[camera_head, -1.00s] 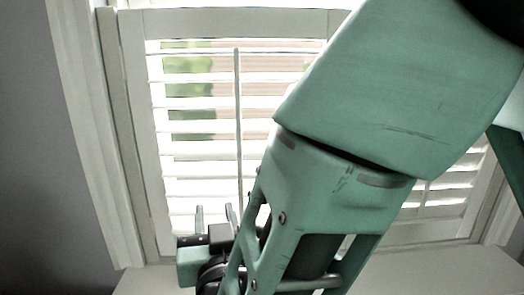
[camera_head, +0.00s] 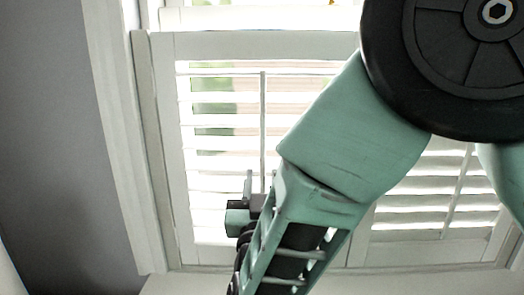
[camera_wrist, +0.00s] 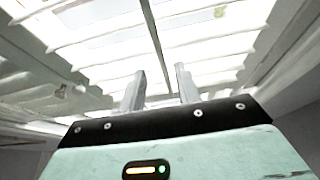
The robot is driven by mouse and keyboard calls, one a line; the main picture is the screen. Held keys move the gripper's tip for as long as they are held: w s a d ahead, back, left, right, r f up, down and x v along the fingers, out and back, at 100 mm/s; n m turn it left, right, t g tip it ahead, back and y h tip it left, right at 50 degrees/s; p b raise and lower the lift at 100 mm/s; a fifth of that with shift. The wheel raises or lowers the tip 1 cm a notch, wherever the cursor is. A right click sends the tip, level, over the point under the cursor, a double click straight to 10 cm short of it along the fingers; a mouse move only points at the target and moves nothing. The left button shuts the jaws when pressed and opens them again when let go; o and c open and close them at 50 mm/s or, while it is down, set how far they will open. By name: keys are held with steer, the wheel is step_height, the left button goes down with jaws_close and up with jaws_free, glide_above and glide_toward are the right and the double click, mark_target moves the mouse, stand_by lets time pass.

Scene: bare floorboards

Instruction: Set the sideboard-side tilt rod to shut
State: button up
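The left shutter panel's tilt rod (camera_head: 263,120) is a thin upright white bar in front of open louvres, with bright gaps between slats. The right panel's tilt rod (camera_head: 458,190) is partly hidden by my arm. No sideboard shows, so I cannot tell which rod is on its side. My gripper (camera_head: 259,184) is at the lower part of the left rod. In the wrist view, my gripper (camera_wrist: 160,88) has its two fingers apart, and the rod (camera_wrist: 156,38) runs down into the gap between them. Contact cannot be made out.
The white window frame (camera_head: 150,150) borders the left panel, with a grey wall (camera_head: 55,130) beyond it. A pale sill or ledge (camera_head: 190,284) runs below the shutters. My arm covers the middle of the window.

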mark_target(263, 154)
steer(key=p+x, duration=0.1)
steer(key=x, duration=0.4)
steer(key=shift+w+r+p, duration=0.15)
steer(key=shift+w+p, duration=0.2)
steer(key=shift+w, duration=0.05)
jaws_close()
